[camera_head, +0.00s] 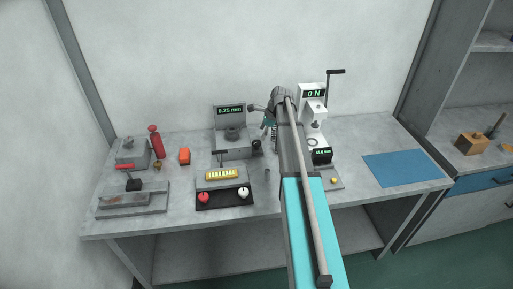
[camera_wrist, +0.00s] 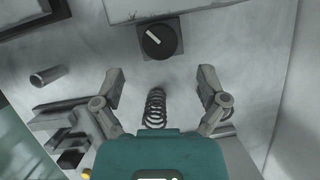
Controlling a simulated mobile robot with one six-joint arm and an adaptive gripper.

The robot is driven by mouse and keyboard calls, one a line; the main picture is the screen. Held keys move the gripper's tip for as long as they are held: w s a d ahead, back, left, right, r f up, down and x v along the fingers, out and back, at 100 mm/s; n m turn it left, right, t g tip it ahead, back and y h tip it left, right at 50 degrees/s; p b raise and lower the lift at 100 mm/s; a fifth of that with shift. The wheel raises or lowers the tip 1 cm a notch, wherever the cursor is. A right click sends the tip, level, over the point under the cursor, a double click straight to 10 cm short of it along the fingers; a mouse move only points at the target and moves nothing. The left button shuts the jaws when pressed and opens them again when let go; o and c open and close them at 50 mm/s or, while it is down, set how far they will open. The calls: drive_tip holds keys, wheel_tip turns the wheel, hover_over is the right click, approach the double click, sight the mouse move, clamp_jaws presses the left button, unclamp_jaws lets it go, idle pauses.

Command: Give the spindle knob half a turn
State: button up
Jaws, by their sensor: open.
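The spindle knob (camera_wrist: 158,40) is round and black with a white pointer line slanting up to the left. It sits on a dark square base at the top middle of the wrist view. In the head view a dark knob (camera_head: 257,145) shows beside the gauge unit with the 0.25 mm display (camera_head: 230,111). My gripper (camera_wrist: 160,74) is open, its two fingers wide apart. In the wrist view the knob appears beyond the fingertips, between their lines, and nothing is gripped. In the head view my arm partly hides the gripper.
A coil spring (camera_wrist: 155,107) shows between my fingers, and a small grey cylinder (camera_wrist: 48,76) lies to the left. A press with a 0 N display (camera_head: 314,94) stands right of my arm. The blue mat (camera_head: 403,167) is bare.

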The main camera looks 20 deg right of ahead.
sight(257, 142)
drive_tip(key=shift+b+x, duration=2.6)
drive_tip(key=shift+x, duration=0.55)
drive_tip(key=c, duration=1.1)
drive_tip(key=shift+c, duration=0.2)
drive_tip(key=shift+n, duration=0.3)
drive_tip(key=shift+w+n+g+y, duration=0.1)
drive_tip(key=shift+n+g+y, duration=0.3)
drive_tip(key=shift+n, duration=0.7)
drive_tip(key=shift+n+g, duration=0.7)
drive_tip(key=shift+n, duration=0.9)
